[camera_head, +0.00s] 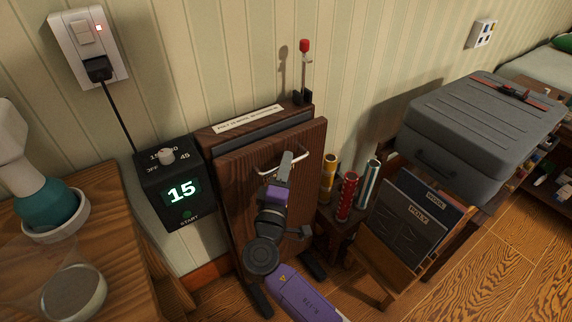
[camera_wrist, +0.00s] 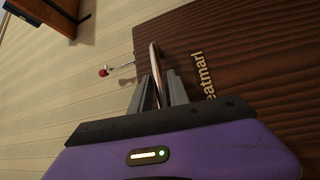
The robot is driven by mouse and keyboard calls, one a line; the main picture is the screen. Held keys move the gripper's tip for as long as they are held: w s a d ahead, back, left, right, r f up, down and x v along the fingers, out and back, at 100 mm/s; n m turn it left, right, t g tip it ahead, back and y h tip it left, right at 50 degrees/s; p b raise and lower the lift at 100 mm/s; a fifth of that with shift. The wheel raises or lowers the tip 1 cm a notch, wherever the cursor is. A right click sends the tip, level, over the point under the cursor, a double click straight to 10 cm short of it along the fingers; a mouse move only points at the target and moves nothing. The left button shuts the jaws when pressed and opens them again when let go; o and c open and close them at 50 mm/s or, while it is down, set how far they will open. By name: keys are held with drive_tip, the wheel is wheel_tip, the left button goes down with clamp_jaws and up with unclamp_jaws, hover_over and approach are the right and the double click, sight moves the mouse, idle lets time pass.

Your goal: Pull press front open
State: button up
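The dark wooden press has a front panel (camera_head: 232,192), standing upright against the wall in the head view. A thin metal bar handle (camera_head: 265,172) sits near the top of this front. In the wrist view the handle (camera_wrist: 154,60) runs between the two grey fingers of my gripper (camera_wrist: 159,88), beside the brown front (camera_wrist: 235,55). My gripper (camera_head: 284,164) is at the handle's right part in the head view. The fingers are close around the bar, but I cannot tell whether they press on it. The front looks nearly closed against the press body (camera_head: 208,138).
A black timer box (camera_head: 183,191) reading 15 hangs left of the press, beside a wooden table (camera_head: 119,219). Patterned cylinders (camera_head: 348,196), a rack of dark folders (camera_head: 400,221) and a grey suitcase (camera_head: 475,118) stand to the right. Some floor (camera_head: 490,265) is clear at front right.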

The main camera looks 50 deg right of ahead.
drive_tip(key=shift+d, duration=0.15)
clamp_jaws()
idle(1.4)
